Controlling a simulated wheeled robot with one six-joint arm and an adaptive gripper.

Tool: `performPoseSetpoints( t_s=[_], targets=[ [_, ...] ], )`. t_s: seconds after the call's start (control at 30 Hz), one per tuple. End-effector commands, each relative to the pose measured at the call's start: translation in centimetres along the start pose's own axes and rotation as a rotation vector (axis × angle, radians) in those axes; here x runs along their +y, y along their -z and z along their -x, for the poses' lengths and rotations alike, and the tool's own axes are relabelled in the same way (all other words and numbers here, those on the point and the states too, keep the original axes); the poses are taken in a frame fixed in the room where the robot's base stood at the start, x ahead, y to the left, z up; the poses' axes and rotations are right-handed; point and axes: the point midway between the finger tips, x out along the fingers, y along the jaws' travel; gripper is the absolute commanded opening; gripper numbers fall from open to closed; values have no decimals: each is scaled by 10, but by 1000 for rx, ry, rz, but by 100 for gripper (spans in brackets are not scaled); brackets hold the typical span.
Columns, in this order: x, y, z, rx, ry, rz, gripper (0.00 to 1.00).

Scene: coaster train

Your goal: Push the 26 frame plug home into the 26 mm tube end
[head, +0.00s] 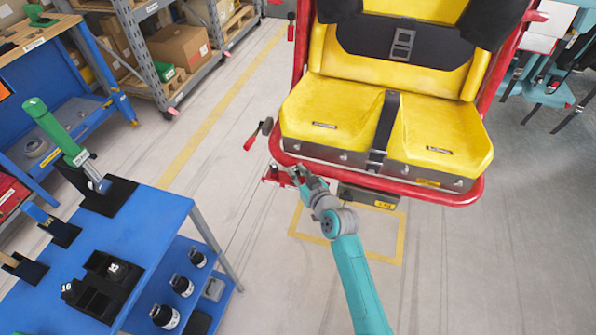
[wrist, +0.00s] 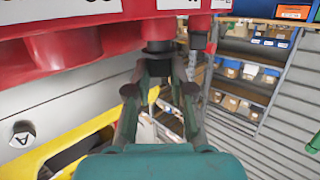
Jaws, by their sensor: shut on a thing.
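My gripper (wrist: 159,72) is at the underside of the red frame (wrist: 75,50) in the wrist view. Its two fingers are closed around a short dark plug (wrist: 158,48), which meets the red part above it. How deep the plug sits and the tube end itself are hidden from this angle.
A yellow double seat (head: 330,105) stands above the frame. A blue bench (head: 160,215) with a green-handled tool (head: 52,130) and black holders is at left. Shelves with boxes (head: 180,47) stand behind. Open floor (head: 490,260) lies to the right.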

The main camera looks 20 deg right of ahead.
Motion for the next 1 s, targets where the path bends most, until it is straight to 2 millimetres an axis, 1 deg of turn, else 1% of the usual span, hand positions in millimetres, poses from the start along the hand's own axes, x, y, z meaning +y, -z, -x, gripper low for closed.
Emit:
performPoseSetpoints(
  t_s=[0.63,0.67,0.7,0.73,0.77,0.97,1.0],
  targets=[
    [0,-11,-2,1,0,0,0],
    [0,-10,-2,1,0,0,29],
    [0,-10,-2,1,0,0,39],
    [0,-10,-2,1,0,0,47],
    [0,-10,-2,1,0,0,51],
    [0,-10,-2,1,0,0,51],
    [0,-10,-2,1,0,0,59]
  ],
)
